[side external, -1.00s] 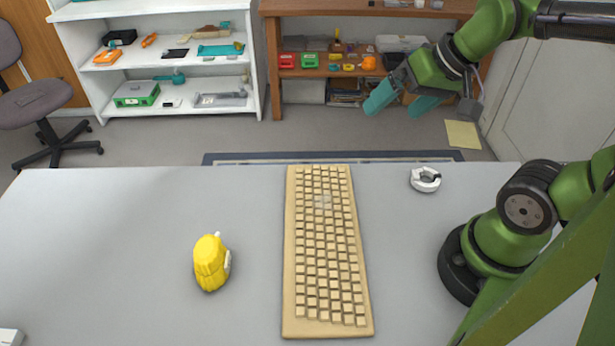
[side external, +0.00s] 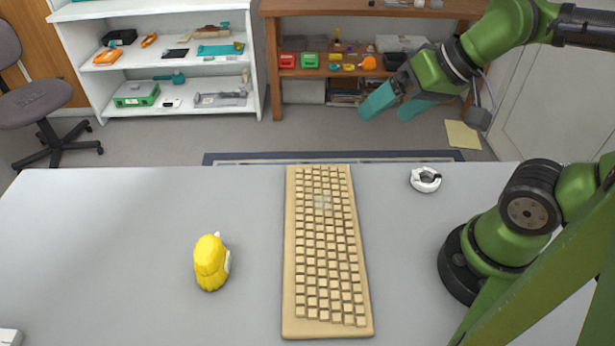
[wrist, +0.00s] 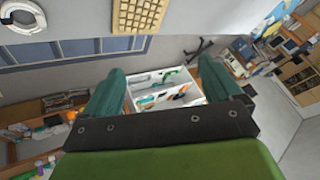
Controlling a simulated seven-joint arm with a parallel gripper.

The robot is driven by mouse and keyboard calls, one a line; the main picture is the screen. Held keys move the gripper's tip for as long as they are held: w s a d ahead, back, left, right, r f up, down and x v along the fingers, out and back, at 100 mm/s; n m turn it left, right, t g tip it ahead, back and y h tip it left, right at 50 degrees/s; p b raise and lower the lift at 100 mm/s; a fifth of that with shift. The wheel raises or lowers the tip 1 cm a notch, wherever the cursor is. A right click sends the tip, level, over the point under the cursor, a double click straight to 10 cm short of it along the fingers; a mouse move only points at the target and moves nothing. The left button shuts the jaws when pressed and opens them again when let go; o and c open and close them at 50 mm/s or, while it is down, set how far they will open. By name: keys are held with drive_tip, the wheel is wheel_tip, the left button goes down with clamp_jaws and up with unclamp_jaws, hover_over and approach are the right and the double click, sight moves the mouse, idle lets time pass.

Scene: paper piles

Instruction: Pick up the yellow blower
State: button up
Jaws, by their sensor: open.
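The yellow blower (side external: 211,262) lies on the grey table, left of the keyboard, with a small white part on its right side. My gripper (side external: 388,104) is up in the air at the upper right, beyond the table's far edge and well away from the blower. Its two teal fingers are apart with nothing between them. In the wrist view my gripper (wrist: 160,85) also shows spread fingers, with shelves far behind them. The blower does not show clearly in the wrist view.
A beige keyboard (side external: 325,250) lies in the middle of the table (side external: 110,240), between the blower and my base. A white ring-shaped object (side external: 425,179) lies at the far right. A white object (side external: 10,337) sits at the near left corner. The table around the blower is clear.

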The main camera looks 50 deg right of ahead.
drive_tip(key=w+a+f+m+g+h, duration=0.15)
drive_tip(key=w+a, duration=0.35)
drive_tip(key=a, duration=0.5)
drive_tip(key=w+a+f+m+g, duration=0.2)
drive_tip(key=w+a+f+g, duration=0.15)
drive_tip(key=a, duration=0.65)
drive_tip(key=w+a+f+m+g+h, duration=0.15)
drive_tip(key=w+a, duration=0.35)
drive_tip(key=a, duration=0.5)
drive_tip(key=shift+g+y, duration=0.25)
drive_tip(key=shift+y, duration=0.15)
drive_tip(key=f, duration=1.7)
drive_tip(key=shift+w+a+f, duration=0.15)
drive_tip(key=shift+w+f, duration=0.05)
drive_tip(key=shift+f, duration=0.05)
drive_tip(key=shift+c, duration=0.3)
drive_tip(key=shift+r, duration=0.1)
drive_tip(key=c, duration=1.3)
drive_tip(key=shift+c, duration=0.2)
